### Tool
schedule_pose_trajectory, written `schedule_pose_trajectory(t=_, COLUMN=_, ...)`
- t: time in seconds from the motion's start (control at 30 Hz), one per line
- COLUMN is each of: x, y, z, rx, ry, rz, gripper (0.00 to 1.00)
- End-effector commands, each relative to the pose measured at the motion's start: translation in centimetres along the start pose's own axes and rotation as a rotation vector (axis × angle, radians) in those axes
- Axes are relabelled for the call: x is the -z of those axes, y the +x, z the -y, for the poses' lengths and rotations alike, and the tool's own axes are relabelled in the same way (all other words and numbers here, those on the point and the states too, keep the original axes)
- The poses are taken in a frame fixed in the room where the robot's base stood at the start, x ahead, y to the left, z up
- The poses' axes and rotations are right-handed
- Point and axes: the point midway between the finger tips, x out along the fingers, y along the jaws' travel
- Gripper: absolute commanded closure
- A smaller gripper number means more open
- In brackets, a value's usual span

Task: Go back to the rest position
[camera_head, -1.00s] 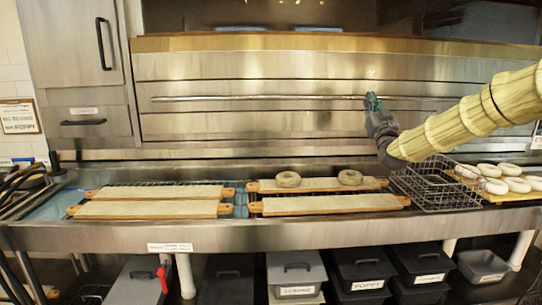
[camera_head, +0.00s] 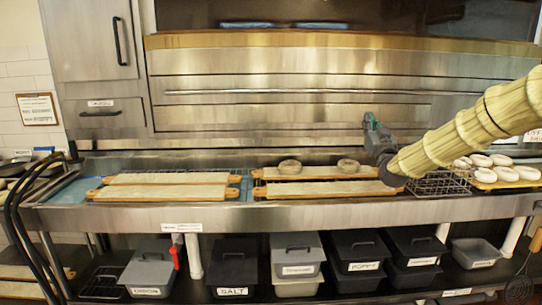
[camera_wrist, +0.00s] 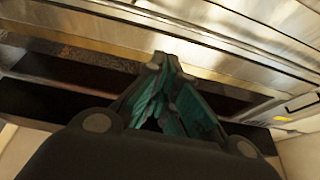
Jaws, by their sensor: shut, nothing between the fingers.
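My gripper (camera_head: 371,121) is shut and empty. In the head view it points up at the end of my covered arm, in front of the steel oven front and above the back of the counter. In the wrist view its green-lined fingers (camera_wrist: 166,85) come together at the tips, with nothing between them. The oven's steel face (camera_wrist: 230,35) fills the top of that view. My arm hides part of the wire basket (camera_head: 440,184) at the right of the counter.
Several pale bagels lie on a wooden board (camera_head: 505,184) at far right. Two covered boards (camera_head: 165,192) lie at left. The oven's long handle bar (camera_head: 260,92) runs behind my gripper. Lidded bins (camera_head: 297,255) stand below.

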Motion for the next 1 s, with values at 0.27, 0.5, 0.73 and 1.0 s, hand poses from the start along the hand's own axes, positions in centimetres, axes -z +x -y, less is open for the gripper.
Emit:
schedule_pose_trajectory(t=0.27, x=-8.3, y=-4.4, z=1.9, rx=0.011, ry=0.023, rz=0.171, gripper=1.00)
schedule_pose_trajectory(t=0.5, x=-18.7, y=-12.3, z=4.9, rx=0.023, ry=0.052, rz=0.410, gripper=1.00)
schedule_pose_trajectory(t=0.73, x=-27.4, y=-22.1, z=7.3, rx=0.025, ry=0.076, rz=0.650, gripper=1.00)
schedule_pose_trajectory(t=1.0, x=-34.7, y=-35.5, z=9.8, rx=0.019, ry=0.095, rz=0.938, gripper=1.00)
